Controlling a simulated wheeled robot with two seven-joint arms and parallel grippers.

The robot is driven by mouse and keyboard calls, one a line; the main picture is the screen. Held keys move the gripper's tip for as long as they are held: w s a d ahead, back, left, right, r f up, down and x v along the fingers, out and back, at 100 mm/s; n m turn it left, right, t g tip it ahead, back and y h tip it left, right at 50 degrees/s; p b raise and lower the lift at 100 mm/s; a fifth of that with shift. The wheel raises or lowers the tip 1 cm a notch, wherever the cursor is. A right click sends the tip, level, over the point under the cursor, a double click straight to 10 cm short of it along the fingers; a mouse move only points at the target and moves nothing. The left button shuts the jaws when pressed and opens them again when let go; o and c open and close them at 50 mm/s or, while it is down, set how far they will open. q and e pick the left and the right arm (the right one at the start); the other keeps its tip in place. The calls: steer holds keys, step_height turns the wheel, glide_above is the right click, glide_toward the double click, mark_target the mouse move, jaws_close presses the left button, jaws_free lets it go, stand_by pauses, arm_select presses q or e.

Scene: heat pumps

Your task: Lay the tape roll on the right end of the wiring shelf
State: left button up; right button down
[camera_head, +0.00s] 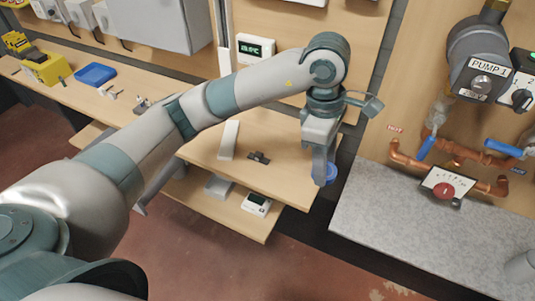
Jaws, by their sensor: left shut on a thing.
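My left gripper (322,178) points down over the right end of the wooden wiring shelf (285,185). It is shut on a blue tape roll (332,173), which is mostly hidden behind the fingers. Only its right edge shows, near the shelf's right edge. I cannot tell whether the roll touches the wood. My right gripper is out of view.
A white strip (229,140) and a small dark part (259,157) lie on the shelf left of the gripper. A lower shelf holds a white device (257,203). A grey counter (390,225) with copper pipes stands to the right, past a dark gap.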

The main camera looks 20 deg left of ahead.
arm_select(q)
steer(key=p, duration=0.5)
glide_above(291, 171)
step_height(291, 171, down, 6)
steer(key=shift+s+f, duration=0.15)
steer(key=shift+f, duration=0.05)
steer(key=shift+w+a+f, duration=0.2)
steer(key=shift+a+f, duration=0.05)
steer(key=shift+f, duration=0.1)
step_height(291, 171, down, 3)
steer(key=shift+f+p, duration=0.1)
steer(key=shift+p, duration=1)
steer(key=shift+f, duration=0.35)
steer(key=shift+f+b, duration=0.15)
steer(key=shift+b, duration=0.15)
